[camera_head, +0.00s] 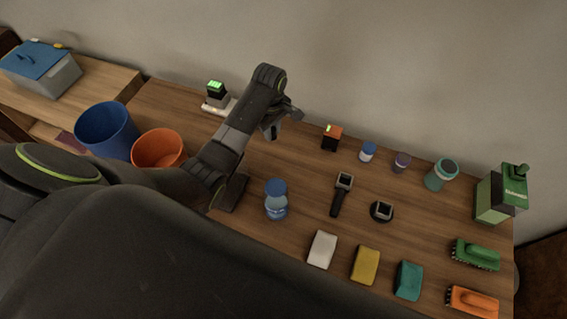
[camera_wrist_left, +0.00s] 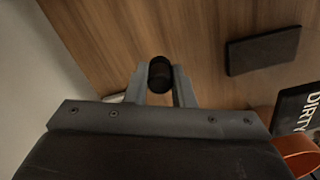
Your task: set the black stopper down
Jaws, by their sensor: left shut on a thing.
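The black stopper (camera_wrist_left: 160,74) sits between the two fingers of my left gripper (camera_wrist_left: 160,84) in the left wrist view. The fingers are shut on it, and wood tabletop shows beyond it. In the head view my left gripper (camera_head: 272,131) points down over the back part of the wooden table (camera_head: 305,190), left of a small black and orange box. I cannot clearly make out the stopper there, nor tell whether it touches the table. My right gripper is not in view.
A blue-capped bottle (camera_head: 276,200), the black and orange box (camera_head: 332,138) and two watches (camera_head: 342,190) stand near. An orange bin (camera_head: 158,148) and blue bin (camera_head: 106,130) are left. A dark flat block (camera_wrist_left: 262,50) lies on the table.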

